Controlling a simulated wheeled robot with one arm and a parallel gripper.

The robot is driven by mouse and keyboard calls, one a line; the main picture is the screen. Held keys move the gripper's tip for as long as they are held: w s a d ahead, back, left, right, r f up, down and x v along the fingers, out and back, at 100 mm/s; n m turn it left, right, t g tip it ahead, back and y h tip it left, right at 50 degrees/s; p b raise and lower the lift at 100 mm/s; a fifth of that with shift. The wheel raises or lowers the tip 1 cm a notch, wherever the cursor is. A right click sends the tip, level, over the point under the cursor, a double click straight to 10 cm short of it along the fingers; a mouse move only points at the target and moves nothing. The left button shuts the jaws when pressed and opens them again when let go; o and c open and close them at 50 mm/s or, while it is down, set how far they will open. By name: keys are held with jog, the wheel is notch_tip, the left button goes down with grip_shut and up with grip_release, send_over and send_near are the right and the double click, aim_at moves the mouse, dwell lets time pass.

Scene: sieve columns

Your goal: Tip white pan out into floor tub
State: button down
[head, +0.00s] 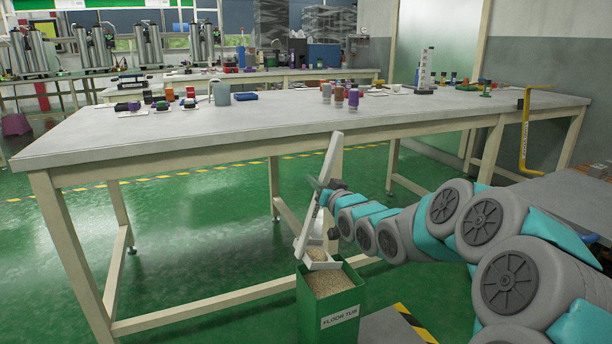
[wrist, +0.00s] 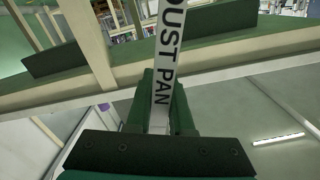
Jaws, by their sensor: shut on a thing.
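The white pan (head: 302,240), its handle lettered "DUST PAN" in the wrist view (wrist: 165,75), is held steeply tilted, handle end up and scoop end down. Its scoop end is at the mouth of the floor tub, with some tan grains (head: 317,255) showing in it. My gripper (head: 323,192) is shut on the handle; the dark green fingers show in the wrist view (wrist: 160,118). The green floor tub (head: 313,308), labelled "FLOOR TUB", stands on the floor below and holds tan grains. I cannot tell whether the scoop touches the tub's rim.
A long grey-topped table (head: 270,125) with cream legs stands just behind the tub and pan, carrying cups, jars and small items. A low platform with a yellow-black striped edge (head: 415,322) lies right of the tub. Green floor is free to the left.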

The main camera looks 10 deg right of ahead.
jog(key=d+p, duration=0.1)
jog(key=w+d+m+p, duration=0.1)
jog(key=d+p, duration=0.1)
jog(key=shift+d+r+m, duration=0.15)
jog(key=shift+m, duration=0.15)
jog(key=w+d+f+m+p, duration=0.2)
jog(key=d+f+m+p, duration=0.1)
jog(key=d+p, duration=0.2)
jog(key=w+d+f+m+p, duration=0.2)
jog(key=d+f+m+p, duration=0.1)
jog(key=d+p, duration=0.3)
jog(key=shift+d+f+m, duration=0.2)
jog(key=shift+d+m, duration=0.2)
jog(key=shift+d, duration=0.4)
jog(key=shift+w, duration=0.15)
dwell(1.4)
